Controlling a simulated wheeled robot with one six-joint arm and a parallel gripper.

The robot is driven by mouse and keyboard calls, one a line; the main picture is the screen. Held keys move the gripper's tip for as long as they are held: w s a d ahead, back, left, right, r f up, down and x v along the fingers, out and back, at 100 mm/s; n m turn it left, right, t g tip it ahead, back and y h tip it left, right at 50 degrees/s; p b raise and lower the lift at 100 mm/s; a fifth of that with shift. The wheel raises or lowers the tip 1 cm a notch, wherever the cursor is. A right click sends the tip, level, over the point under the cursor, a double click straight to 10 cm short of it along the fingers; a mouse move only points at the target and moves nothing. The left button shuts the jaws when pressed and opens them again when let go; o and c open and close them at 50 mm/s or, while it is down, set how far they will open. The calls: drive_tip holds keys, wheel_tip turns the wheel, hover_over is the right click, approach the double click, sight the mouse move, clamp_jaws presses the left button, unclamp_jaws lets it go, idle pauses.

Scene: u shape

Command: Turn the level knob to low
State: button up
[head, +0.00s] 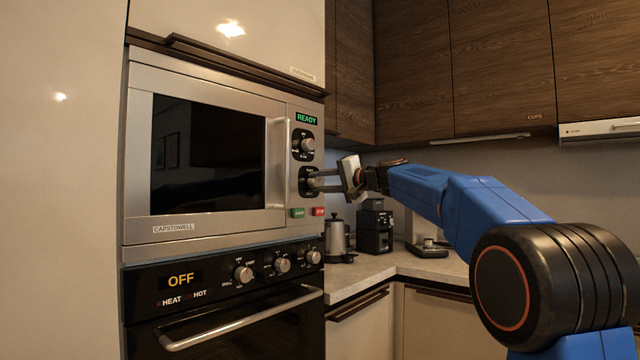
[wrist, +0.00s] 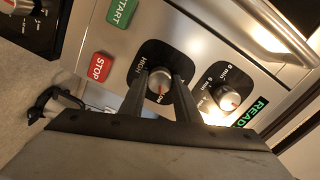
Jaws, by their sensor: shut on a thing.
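The level knob (wrist: 158,84) is the lower of two knobs on the microwave's panel (head: 304,240), on a black plate with HIGH printed at one side. A shorter, partly hidden label beside the knob is hard to read. My gripper (head: 318,181) reaches in from the right, and its two fingers are closed on the level knob, one on each side. In the wrist view the gripper (wrist: 162,86) straddles the knob. Which way the knob's mark points is hard to tell.
The timer knob (head: 307,145) sits above, under a green READY display (head: 307,119). The green START button (head: 298,213) and red STOP button (head: 318,212) lie just below. The door handle (head: 278,163) stands out at left. A kettle (head: 337,238) and coffee machine (head: 375,228) stand on the counter.

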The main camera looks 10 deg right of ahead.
drive_tip(key=shift+f, duration=0.1)
drive_tip(key=o, duration=1)
drive_tip(key=shift+o, duration=0.2)
drive_tip(key=v, duration=1.7)
drive_tip(key=shift+s+d, duration=0.15)
drive_tip(key=shift+s, duration=0.05)
drive_tip(key=shift+f, duration=0.1)
